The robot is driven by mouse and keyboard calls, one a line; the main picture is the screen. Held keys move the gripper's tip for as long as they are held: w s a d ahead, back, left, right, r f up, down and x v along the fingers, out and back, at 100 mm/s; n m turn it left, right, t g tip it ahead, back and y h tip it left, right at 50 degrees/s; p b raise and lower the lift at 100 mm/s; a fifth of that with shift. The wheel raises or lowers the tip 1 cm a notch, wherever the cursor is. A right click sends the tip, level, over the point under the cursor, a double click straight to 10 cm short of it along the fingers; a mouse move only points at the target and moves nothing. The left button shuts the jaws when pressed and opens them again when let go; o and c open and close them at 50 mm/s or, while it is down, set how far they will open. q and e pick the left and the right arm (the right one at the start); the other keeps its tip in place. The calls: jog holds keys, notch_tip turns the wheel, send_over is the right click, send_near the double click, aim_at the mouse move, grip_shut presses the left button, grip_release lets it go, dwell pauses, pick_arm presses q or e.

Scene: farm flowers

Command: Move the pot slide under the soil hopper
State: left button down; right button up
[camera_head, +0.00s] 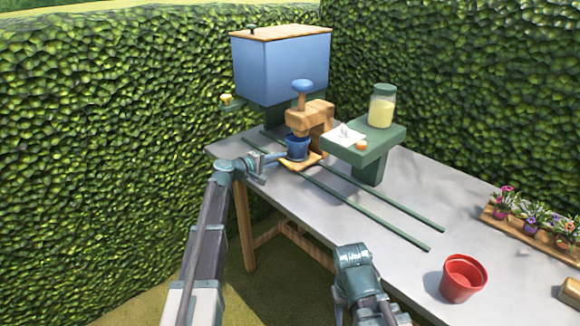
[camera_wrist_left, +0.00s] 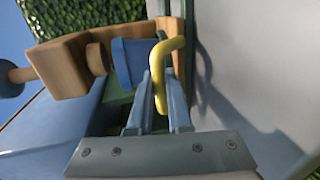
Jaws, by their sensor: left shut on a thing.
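The pot slide (camera_head: 315,161) is a small wooden board on two green rails, and a blue pot (camera_head: 297,147) stands on it. In the left wrist view the board (camera_wrist_left: 172,28) carries a bent yellow handle (camera_wrist_left: 172,55), with the blue pot (camera_wrist_left: 130,62) behind. My left gripper (camera_head: 277,158) is at the slide's left side, its fingers (camera_wrist_left: 158,100) shut on the handle. The blue soil hopper (camera_head: 282,70) with a wooden lid stands at the table's far end. The slide sits in front of it, by a wooden press. My right gripper's fingers do not show.
The wooden press with a blue knob (camera_head: 302,87) rises over the pot. A green stand (camera_head: 372,148) holds a jar (camera_head: 382,105). The rails (camera_head: 370,217) run toward the front right. A red pot (camera_head: 462,279) and a flower tray (camera_head: 520,233) are at right.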

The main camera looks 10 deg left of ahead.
pick_arm(q)
jog(key=w+a, duration=0.3)
jog(key=a, duration=0.2)
jog(key=w+a, duration=0.4)
jog(key=a, duration=0.1)
jog(key=w+a, duration=0.4)
jog(key=a, duration=0.1)
jog(key=shift+w+a, duration=0.2)
jog(key=shift+a, duration=0.2)
jog(key=shift+w+a, duration=0.35)
jog(key=shift+a, duration=0.25)
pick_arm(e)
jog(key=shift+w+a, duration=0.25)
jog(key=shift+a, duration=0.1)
pick_arm(q)
jog(key=c, duration=0.8)
grip_release()
jog(key=shift+w+a, duration=0.1)
jog(key=shift+c, duration=0.2)
jog(key=shift+s, duration=0.2)
jog(key=p+v, duration=0.3)
jog(key=v, duration=1)
jog(key=shift+s, duration=0.2)
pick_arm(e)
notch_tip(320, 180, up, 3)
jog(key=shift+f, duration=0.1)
